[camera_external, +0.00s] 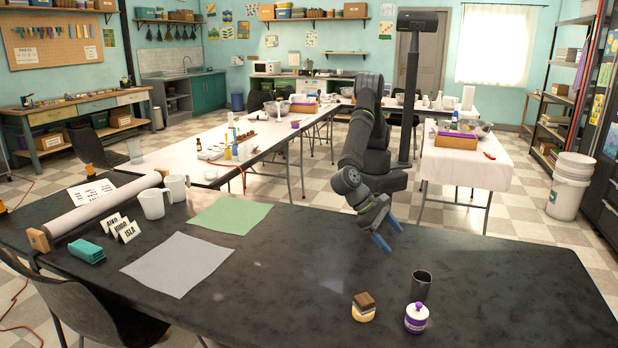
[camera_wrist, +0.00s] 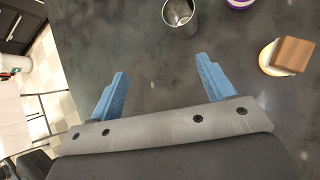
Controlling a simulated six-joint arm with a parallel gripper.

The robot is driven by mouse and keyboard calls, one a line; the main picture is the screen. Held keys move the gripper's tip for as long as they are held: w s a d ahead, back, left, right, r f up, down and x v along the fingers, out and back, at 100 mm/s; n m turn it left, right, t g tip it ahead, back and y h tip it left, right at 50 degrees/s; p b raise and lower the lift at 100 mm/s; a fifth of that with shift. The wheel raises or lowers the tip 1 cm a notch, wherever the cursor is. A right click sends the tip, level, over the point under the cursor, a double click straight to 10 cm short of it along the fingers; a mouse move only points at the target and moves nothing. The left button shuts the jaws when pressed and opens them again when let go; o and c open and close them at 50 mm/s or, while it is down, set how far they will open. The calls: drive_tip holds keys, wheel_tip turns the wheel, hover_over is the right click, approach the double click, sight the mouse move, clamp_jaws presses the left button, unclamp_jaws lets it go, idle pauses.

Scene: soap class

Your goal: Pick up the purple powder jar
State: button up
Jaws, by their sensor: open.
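The purple powder jar (camera_external: 416,318) stands upright at the front right of the dark table in the external view. It has a white lid area with a purple band and a small knob. In the wrist view only a part of the jar (camera_wrist: 240,3) shows at the top edge. My gripper (camera_external: 386,236) is open and empty above the table, up and to the left of the jar, apart from it. Its two blue fingers (camera_wrist: 162,84) show spread in the wrist view, with bare table between them.
A dark metal cup (camera_external: 421,285) stands just behind the jar. A round item with a brown block on top (camera_external: 364,306) sits left of the jar. Grey (camera_external: 178,264) and green (camera_external: 229,215) sheets lie further left. The table right of the jar is clear.

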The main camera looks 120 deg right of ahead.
sight(414, 307)
drive_tip(key=w+a+r+m+t+h, duration=0.1)
drive_tip(key=w+a+r+m+t, duration=0.15)
drive_tip(key=a, duration=0.35)
drive_tip(key=w+a+r+m+t, duration=0.1)
drive_tip(key=w+a+m+t, duration=0.15)
drive_tip(key=a, duration=0.35)
drive_tip(key=shift+n+t, duration=0.3)
drive_tip(key=x, duration=1.2)
drive_tip(key=shift+s+d+f, duration=0.1)
drive_tip(key=shift+s+d, duration=0.1)
drive_tip(key=shift+x, duration=2.75)
drive_tip(key=shift+w, duration=0.1)
clamp_jaws()
